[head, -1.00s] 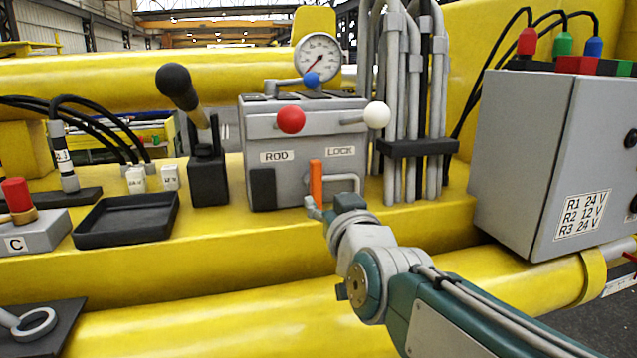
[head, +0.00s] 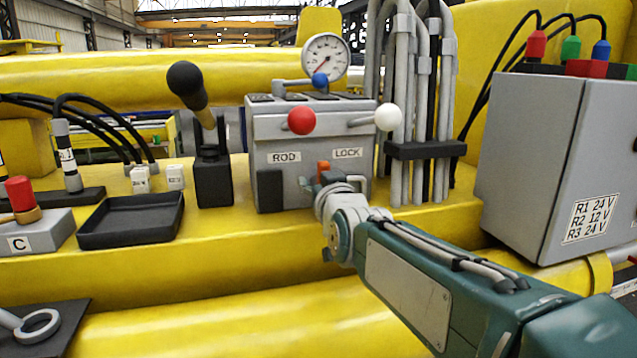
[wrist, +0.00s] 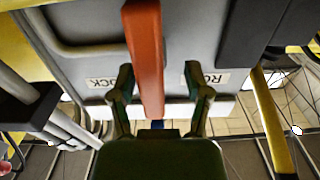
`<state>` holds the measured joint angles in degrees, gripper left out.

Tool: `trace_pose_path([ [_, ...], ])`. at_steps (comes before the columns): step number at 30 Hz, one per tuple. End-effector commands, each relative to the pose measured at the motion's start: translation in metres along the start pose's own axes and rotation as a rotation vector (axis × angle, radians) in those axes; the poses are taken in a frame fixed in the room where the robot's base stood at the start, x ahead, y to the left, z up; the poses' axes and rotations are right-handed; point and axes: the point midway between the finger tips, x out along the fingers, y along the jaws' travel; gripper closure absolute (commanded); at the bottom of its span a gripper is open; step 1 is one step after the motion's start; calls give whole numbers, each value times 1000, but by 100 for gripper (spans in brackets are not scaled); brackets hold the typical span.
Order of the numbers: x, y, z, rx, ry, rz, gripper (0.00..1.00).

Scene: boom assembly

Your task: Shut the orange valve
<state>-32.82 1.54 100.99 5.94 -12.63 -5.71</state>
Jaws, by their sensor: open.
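The orange valve handle (head: 323,167) is on the front of the grey valve box (head: 290,135), below and between the ROD and LOCK labels. My arm covers most of it in the head view. In the wrist view the orange handle (wrist: 144,50) is a long bar coming from the top edge down between my two fingers. My gripper (wrist: 158,74) is open, with one finger on each side of the bar. The left finger is close to it and the right finger has a clear gap. I cannot tell whether either finger touches it.
Red (head: 301,121), white (head: 388,117) and blue (head: 320,80) knobs and a gauge (head: 325,56) are near the box. A black-knobbed lever (head: 187,85) stands left. Grey pipes (head: 417,110) and a cabinet (head: 550,150) stand right. A black tray (head: 130,220) lies left.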

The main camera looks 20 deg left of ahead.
Motion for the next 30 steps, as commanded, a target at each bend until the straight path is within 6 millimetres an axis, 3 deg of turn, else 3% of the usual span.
trace_pose_path([
  [1, -1, 1, -1, 0, 1, 1, 51],
  [4, -1, 2, -1, 1, 1, 1, 95],
  [5, -1, 1, -1, 0, 1, 1, 100],
  [19, 1, 0, 3, 47, -5, 1, 100],
  [30, 2, 4, 5, 311, -8, 2, 100],
])
